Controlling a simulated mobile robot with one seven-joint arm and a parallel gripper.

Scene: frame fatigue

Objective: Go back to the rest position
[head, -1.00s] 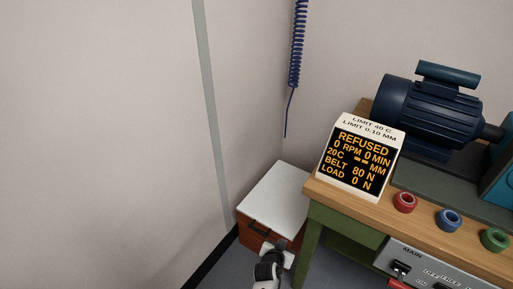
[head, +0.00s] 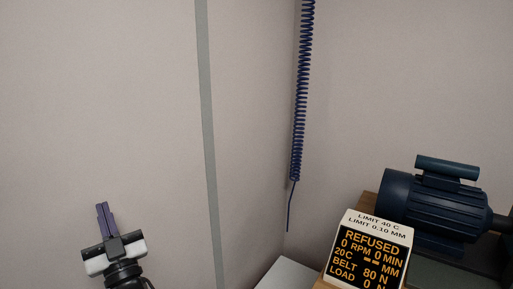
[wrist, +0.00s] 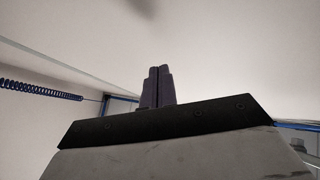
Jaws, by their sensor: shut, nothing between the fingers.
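My gripper (head: 103,219) is at the lower left of the head view, pointing up in front of the bare wall. Its two dark purple fingers are together with nothing between them. In the wrist view the fingers (wrist: 157,87) also stand side by side, closed, against pale wall or ceiling. The gripper touches nothing and is well to the left of the bench.
A blue coiled hose (head: 299,100) hangs near the wall corner. A display box (head: 367,250) reading REFUSED and a dark blue motor (head: 432,204) stand on the bench at right. A pale-topped cabinet (head: 283,276) is at the bottom. The left wall area is clear.

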